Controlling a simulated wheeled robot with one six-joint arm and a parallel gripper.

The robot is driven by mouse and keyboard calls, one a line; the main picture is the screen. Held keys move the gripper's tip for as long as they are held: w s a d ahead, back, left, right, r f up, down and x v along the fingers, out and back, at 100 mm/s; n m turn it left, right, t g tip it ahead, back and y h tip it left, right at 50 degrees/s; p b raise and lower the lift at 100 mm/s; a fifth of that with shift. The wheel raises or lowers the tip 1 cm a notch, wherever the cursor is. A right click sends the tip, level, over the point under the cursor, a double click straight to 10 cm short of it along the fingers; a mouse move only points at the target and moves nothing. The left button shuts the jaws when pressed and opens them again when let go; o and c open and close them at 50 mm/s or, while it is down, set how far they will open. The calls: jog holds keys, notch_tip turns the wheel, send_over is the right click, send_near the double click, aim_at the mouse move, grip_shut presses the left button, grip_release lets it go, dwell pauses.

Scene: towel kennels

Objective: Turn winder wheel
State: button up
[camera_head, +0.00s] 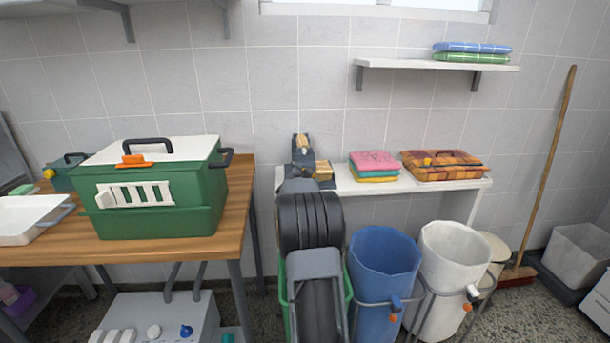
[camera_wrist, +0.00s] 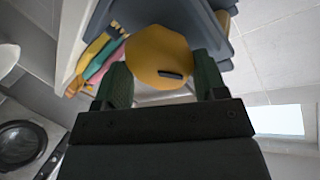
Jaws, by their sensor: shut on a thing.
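In the wrist view a rounded yellow part (camera_wrist: 158,50) with a small dark slot sits between the two dark green fingers of my gripper (camera_wrist: 162,75); it looks like the winder's wheel or its knob. My gripper is shut on it. The blue-grey winder body (camera_wrist: 195,20) rises right behind it. In the head view the winder (camera_head: 303,150) stands on the white wall bench, with a yellowish-brown part at its right side. My dark arm reaches up in front of it and hides its lower part, and my fingers cannot be made out there.
Folded pink, teal and yellow towels (camera_head: 375,162) lie right of the winder, then an orange checked bundle (camera_head: 445,165). A blue bin (camera_head: 384,268) and a white bin (camera_head: 448,262) stand below. A green kennel box (camera_head: 160,195) sits on the wooden table (camera_head: 235,225) at left.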

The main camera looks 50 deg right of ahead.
jog(key=m+y+b, duration=0.1)
jog(key=m, duration=0.1)
jog(key=m+t+y, duration=0.1)
jog(key=m, duration=0.1)
jog(key=m+y+b, duration=0.1)
jog(key=m, duration=0.1)
jog(key=shift+s+d+f+t+y+b, duration=0.15)
jog(key=shift+s+d+t+y+b, duration=0.15)
jog(key=shift+y+b, duration=0.1)
jog(key=shift+m+t+b, duration=0.3)
jog(key=shift+m+b, duration=0.15)
jog(key=shift+m, duration=0.05)
jog(key=shift+s+d+f+m+t+y+b, duration=0.15)
jog(key=shift+m+t+y+b, duration=0.65)
jog(key=shift+m+b, duration=1)
jog(key=shift+w+a+f+m+t+y+b, duration=0.1)
jog(key=shift+f+m+t+y+b, duration=0.15)
jog(key=shift+m+t+y+b, duration=1.05)
jog(key=shift+s+d+f+m+t+b, duration=0.15)
jog(key=shift+m+t+b, duration=0.45)
jog(key=shift+m+b, duration=1.65)
jog(key=shift+w, duration=0.1)
